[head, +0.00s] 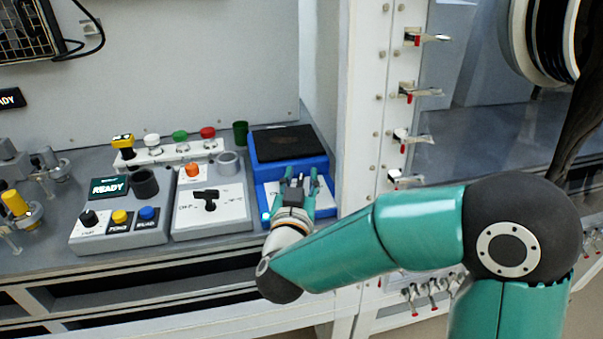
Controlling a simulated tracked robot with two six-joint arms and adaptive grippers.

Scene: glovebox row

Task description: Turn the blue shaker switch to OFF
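The blue shaker (290,148) stands at the right end of the bench, with a black top pad (284,141) and a pale front panel. A small blue light (266,216) glows at the panel's lower left. My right gripper (301,175) is over the front panel, fingers pointing away from me. The fingers look spread apart. The shaker's switch is hidden behind the gripper, so its position and any contact with it cannot be seen. My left gripper is not in view.
Left of the shaker is a grey unit with a black T-shaped handle (207,197) and an orange knob (192,170). Further left is a box with a READY display (109,188). A white frame post (362,120) rises close to the shaker's right.

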